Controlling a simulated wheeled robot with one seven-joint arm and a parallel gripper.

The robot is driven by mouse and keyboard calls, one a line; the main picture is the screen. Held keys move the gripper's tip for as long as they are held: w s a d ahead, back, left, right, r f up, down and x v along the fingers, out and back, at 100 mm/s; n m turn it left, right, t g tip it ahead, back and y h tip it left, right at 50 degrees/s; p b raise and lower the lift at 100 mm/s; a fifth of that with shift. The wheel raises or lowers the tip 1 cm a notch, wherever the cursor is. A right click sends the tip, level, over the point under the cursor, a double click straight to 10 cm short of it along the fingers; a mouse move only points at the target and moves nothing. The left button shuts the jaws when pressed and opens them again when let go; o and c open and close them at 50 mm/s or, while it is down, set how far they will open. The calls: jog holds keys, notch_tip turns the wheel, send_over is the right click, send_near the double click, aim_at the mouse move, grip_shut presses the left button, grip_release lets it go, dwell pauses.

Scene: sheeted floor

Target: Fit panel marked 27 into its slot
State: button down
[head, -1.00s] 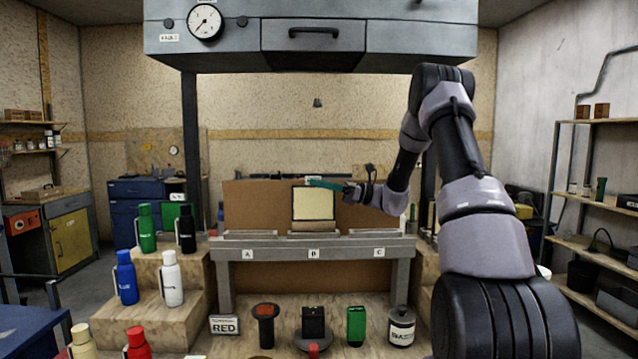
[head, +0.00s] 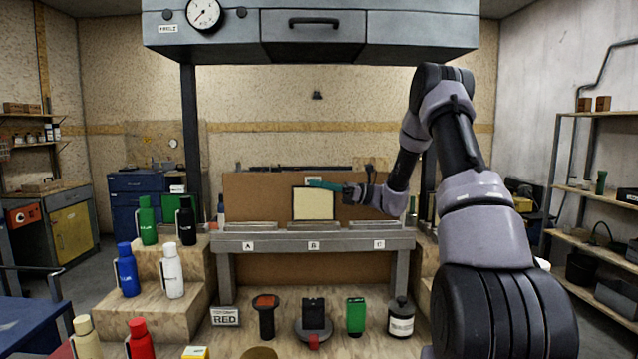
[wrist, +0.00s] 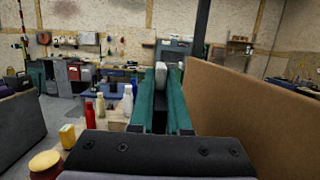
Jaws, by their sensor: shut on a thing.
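A cream panel (head: 313,204) with a dark border stands upright in the head view, in front of a brown board. Its lower edge is at the middle stand of the grey rack (head: 270,246), above label B (head: 313,246). I cannot see how deep it sits. No number is readable on it. My gripper (head: 318,184) reaches in from the right with teal fingers at the panel's top edge and is shut on it. In the wrist view the teal fingers (wrist: 168,82) point forward, and the panel is not clearly visible.
The brown board (head: 250,195) stands close behind; it fills the right of the wrist view (wrist: 255,105). Rack places A and C look empty. Bottles stand on wooden steps (head: 150,285) at left. Several tools and jars, including a green box (head: 356,314), stand in front. A grey cabinet hangs overhead (head: 380,35).

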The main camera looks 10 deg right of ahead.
jog(key=shift+f, duration=0.2)
jog(key=c, duration=0.8)
grip_release()
jog(key=shift+f, duration=0.1)
jog(key=v, duration=1)
jog(key=shift+d+f, duration=0.15)
jog(key=shift+d, duration=0.2)
jog(key=shift+s, duration=0.2)
